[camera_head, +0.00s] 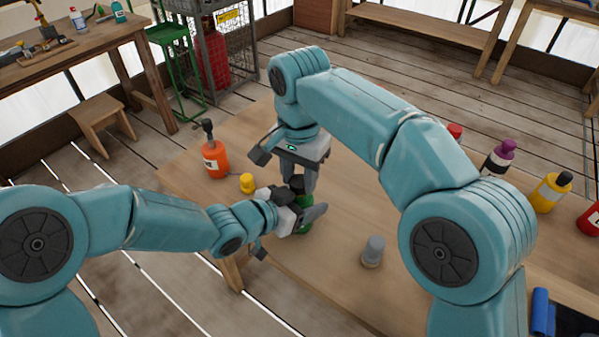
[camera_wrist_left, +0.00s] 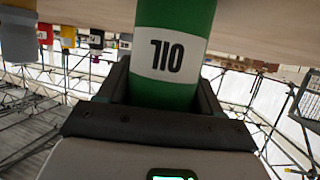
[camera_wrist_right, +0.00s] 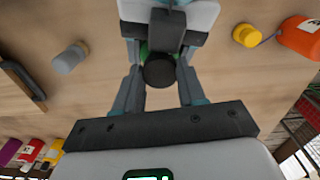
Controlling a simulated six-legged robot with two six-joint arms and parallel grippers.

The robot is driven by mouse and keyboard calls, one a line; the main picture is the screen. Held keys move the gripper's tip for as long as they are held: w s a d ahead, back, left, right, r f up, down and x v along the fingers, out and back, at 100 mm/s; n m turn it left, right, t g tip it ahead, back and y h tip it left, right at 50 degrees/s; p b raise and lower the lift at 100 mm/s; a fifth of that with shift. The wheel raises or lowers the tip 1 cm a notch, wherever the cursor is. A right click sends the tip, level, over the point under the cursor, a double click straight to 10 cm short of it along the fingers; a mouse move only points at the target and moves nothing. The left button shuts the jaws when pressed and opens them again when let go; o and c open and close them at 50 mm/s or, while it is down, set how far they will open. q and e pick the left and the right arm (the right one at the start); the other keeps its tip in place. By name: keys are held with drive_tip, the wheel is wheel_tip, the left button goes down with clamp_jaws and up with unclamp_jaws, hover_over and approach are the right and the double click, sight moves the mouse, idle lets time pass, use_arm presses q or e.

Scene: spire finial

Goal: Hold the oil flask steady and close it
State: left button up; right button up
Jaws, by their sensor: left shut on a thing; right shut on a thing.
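The green oil flask (camera_head: 305,222) stands on the wooden table, partly hidden by my grippers. My left gripper (camera_head: 304,217) is shut on its body from the side; the left wrist view shows the flask's white OIL label (camera_wrist_left: 172,55) upside down between the fingers. The dark cap (camera_wrist_right: 159,72) is at the top of the flask in the right wrist view. My right gripper (camera_head: 298,180) points down over the flask and is shut on the cap. Whether the cap is fully seated cannot be told.
An orange bottle (camera_head: 215,160) with a dark nozzle and a small yellow cap (camera_head: 247,183) are left of the flask. Purple-topped (camera_head: 498,158) and yellow (camera_head: 551,192) bottles are farther right.

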drive_tip(key=shift+f, duration=0.75)
drive_tip(key=shift+f, duration=0.55)
drive_tip(key=m, duration=0.6)
drive_tip(key=shift+m, duration=0.4)
drive_tip(key=o, duration=1)
